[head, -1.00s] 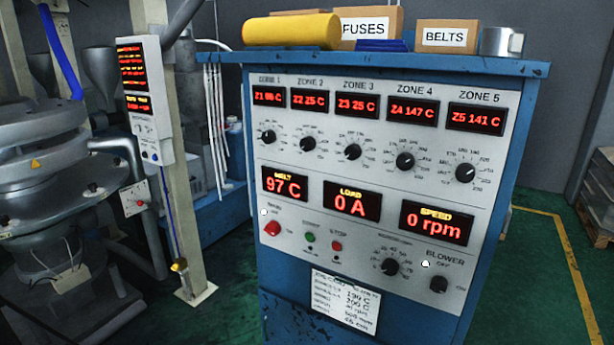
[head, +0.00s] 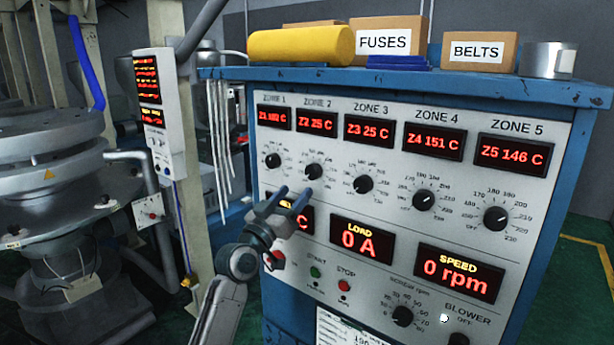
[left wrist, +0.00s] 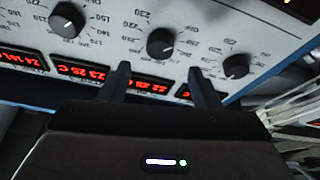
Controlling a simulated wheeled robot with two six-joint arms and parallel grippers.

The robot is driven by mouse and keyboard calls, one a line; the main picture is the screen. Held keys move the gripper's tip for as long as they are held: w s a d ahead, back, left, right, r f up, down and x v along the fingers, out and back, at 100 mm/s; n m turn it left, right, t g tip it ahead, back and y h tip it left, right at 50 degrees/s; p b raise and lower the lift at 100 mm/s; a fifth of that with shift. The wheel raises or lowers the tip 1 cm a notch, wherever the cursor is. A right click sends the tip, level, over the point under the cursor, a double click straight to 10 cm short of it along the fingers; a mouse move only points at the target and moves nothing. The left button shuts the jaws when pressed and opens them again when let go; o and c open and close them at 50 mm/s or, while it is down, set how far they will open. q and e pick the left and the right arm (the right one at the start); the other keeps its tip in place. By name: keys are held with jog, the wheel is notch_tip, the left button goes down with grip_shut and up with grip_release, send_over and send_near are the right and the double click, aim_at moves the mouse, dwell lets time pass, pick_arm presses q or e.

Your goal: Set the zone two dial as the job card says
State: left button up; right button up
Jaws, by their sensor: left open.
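The zone two dial (head: 314,171) is a black knob with a printed scale, below the red display (head: 317,122) reading Z2 25 C. My left gripper (head: 293,194) is open and empty in front of the panel, just below and left of that dial. In the left wrist view the picture is turned over, and the zone two dial (left wrist: 161,42) shows beyond and between the two fingertips (left wrist: 160,77), apart from them. Its exact setting is too small to read. The job card (head: 350,332) is cut off at the bottom edge. My right gripper is not in view.
The zone one dial (head: 273,161) and zone three dial (head: 363,184) sit close on either side. My left arm partly hides the melt display (head: 303,220). Boxes and a yellow roll (head: 300,45) lie on the cabinet top.

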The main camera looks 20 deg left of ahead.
aim_at(311, 175)
pick_arm(q)
jog(key=p+x, duration=0.1)
jog(key=x, duration=0.4)
jog(key=shift+w+d, duration=0.1)
jog(key=shift+w, duration=0.05)
jog(key=shift+w+d+r, duration=0.1)
jog(key=shift+w+r, duration=0.05)
jog(key=shift+w, duration=0.5)
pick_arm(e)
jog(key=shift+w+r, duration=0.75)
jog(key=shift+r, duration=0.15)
pick_arm(q)
jog(key=shift+c, duration=0.3)
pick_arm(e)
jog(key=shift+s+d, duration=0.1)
